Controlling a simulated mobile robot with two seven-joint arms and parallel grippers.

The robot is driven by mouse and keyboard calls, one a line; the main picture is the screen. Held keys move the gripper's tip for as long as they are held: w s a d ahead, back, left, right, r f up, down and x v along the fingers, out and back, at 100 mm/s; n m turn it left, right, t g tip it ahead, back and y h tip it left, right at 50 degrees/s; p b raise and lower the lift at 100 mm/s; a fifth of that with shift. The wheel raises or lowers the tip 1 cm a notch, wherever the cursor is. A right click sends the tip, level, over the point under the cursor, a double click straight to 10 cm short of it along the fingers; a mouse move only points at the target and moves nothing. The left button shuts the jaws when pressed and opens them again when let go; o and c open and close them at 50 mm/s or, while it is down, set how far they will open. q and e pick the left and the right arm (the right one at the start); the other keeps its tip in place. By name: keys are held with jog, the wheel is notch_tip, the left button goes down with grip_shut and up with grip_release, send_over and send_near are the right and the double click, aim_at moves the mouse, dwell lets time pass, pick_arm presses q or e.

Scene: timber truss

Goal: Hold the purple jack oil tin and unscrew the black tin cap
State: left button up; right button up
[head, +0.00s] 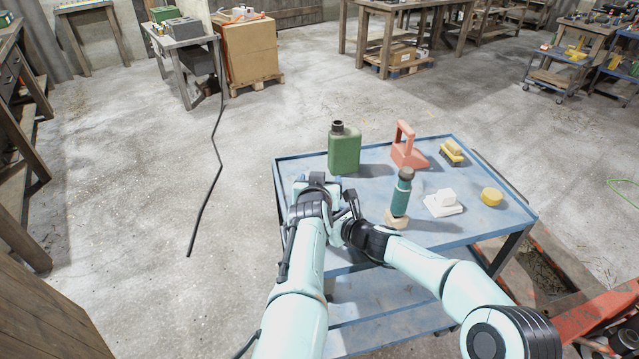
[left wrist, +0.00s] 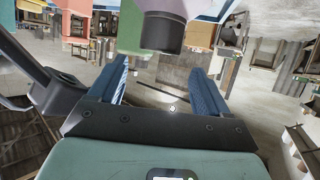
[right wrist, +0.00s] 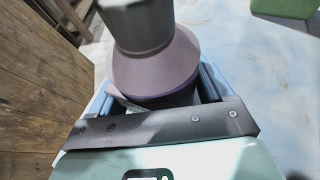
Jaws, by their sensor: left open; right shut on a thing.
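The purple jack oil tin (right wrist: 155,70) is in the right wrist view, its sloping shoulder above my right gripper's fingers. My right gripper (right wrist: 155,95) is shut on the tin's body. The black tin cap (right wrist: 138,25) sits on top of the tin, cut off by the frame edge. In the left wrist view the cap (left wrist: 163,32) shows at the top, in line with the gap between the fingers. My left gripper (left wrist: 160,85) is open, and the cap is not clamped. In the head view both grippers meet at the cart's near left part and hide most of the tin.
The teal bottle is close to my right arm.

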pick_arm(q)
jog(key=shift+s+d+f, duration=0.1)
jog(key=shift+d+f, duration=0.1)
jog(key=shift+f, duration=0.8)
jog(key=shift+s+d+f, duration=0.1)
jog(key=shift+d+f, duration=0.05)
jog(key=shift+f, duration=0.8)
jog(key=shift+w, duration=0.1)
jog(key=shift+a+r, duration=0.1)
jog(key=shift+a, duration=0.05)
grip_shut()
jog(key=shift+f+y, duration=0.2)
jog(key=shift+y, duration=0.2)
jog(key=shift+r+n, duration=0.1)
jog(key=shift+n, duration=0.3)
grip_release()
jog(key=shift+a+y, duration=0.15)
jog(key=shift+y, duration=0.15)
jog(key=shift+d+r, duration=0.1)
jog(key=shift+d, duration=0.1)
